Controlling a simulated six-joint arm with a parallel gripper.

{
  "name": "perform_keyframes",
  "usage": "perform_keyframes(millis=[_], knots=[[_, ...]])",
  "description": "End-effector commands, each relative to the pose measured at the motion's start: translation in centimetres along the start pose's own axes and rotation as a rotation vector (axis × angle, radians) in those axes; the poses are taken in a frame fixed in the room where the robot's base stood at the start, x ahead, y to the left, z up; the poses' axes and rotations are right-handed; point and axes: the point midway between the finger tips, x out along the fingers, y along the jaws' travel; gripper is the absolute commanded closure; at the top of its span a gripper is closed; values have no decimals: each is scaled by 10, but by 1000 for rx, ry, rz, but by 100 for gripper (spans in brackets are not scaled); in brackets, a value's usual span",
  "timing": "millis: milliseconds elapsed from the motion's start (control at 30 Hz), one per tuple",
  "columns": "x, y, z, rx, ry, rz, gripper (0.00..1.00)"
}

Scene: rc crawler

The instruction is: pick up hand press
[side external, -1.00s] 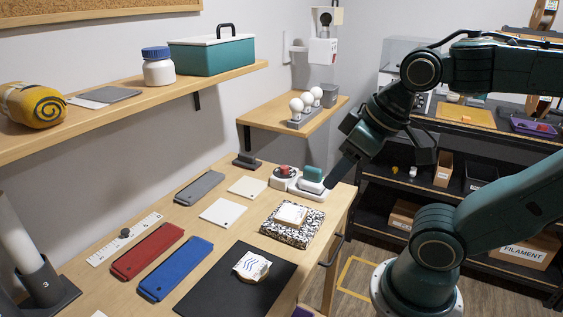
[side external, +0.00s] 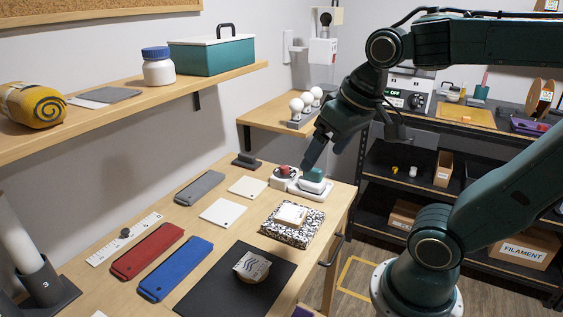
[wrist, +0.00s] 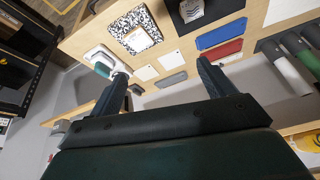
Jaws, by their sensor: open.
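No part is labelled as the hand press. The likeliest one is a teal block (side external: 314,175) on a white base (side external: 317,187), near the right back corner of the wooden table. In the wrist view the teal block (wrist: 102,69) shows at left, near my left finger. My gripper (side external: 325,156) is open and empty, above and just behind the teal block in the side view, with its fingers pointing down. In the wrist view my gripper (wrist: 162,72) has its fingers wide apart with nothing between them.
A red-topped round device (side external: 284,173) stands right beside the teal block. A patterned board (side external: 270,225) with a white block lies in front. A small shelf (side external: 262,119) with white bulbs is close behind my gripper. Red (side external: 148,251) and blue (side external: 176,268) bars lie further left.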

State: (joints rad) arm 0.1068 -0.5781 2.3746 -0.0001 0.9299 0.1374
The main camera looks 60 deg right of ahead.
Motion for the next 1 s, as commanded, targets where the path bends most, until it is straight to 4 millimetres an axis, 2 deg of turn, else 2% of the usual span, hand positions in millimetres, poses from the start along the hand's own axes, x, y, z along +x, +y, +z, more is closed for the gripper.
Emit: perform_keyframes(millis=[200,467,700,1000], knots=[[12,22,-42,232,-69,55,18],[35,60,-85,509,-140,120,18],[63,105,-117,766,-199,182,18],[107,174,-140,1084,-268,263,18]])
